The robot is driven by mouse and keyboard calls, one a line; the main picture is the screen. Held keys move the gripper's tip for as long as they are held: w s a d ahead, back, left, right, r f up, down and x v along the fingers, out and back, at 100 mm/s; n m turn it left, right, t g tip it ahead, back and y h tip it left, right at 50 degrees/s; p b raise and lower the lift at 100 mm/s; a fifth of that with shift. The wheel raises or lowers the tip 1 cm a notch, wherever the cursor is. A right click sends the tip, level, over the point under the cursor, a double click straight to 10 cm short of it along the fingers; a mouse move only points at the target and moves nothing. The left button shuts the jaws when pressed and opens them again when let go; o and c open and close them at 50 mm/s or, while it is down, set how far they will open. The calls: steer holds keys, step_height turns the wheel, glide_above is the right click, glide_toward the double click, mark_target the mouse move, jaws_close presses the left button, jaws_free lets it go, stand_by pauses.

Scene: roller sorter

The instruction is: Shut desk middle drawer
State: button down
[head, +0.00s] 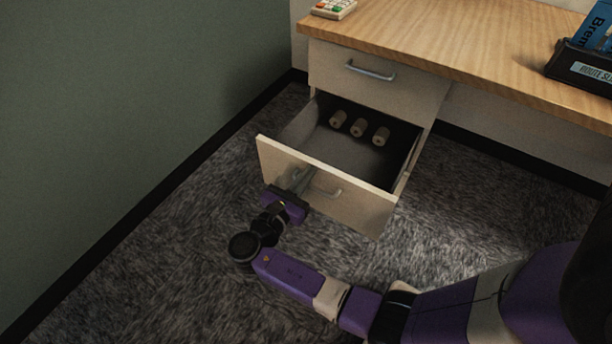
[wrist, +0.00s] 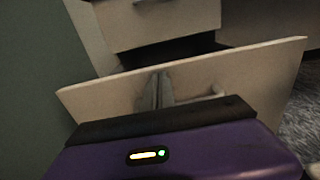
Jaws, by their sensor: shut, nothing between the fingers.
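The desk's middle drawer (head: 325,186) is pulled well out, with its pale front facing me and a metal handle (head: 327,188) on it. Several small tan cylinders lie inside, near the back. My gripper (head: 303,178) is shut and empty, with its fingertips at the drawer front, just left of the handle. In the wrist view the drawer front (wrist: 240,72) spans the picture, and my shut fingers (wrist: 155,90) point at it. I cannot tell whether they touch it.
The closed top drawer (head: 365,78) is above. The wooden desk top (head: 440,35) carries a keypad device (head: 333,9) and a black tray (head: 585,68) with a blue item. A green wall (head: 130,110) stands on the left. Grey carpet is clear around the drawer.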

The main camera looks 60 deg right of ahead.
steer(key=w+d, duration=0.1)
steer(key=d, duration=2.8)
steer(key=shift+d+b, duration=0.15)
steer(key=shift+b, duration=0.2)
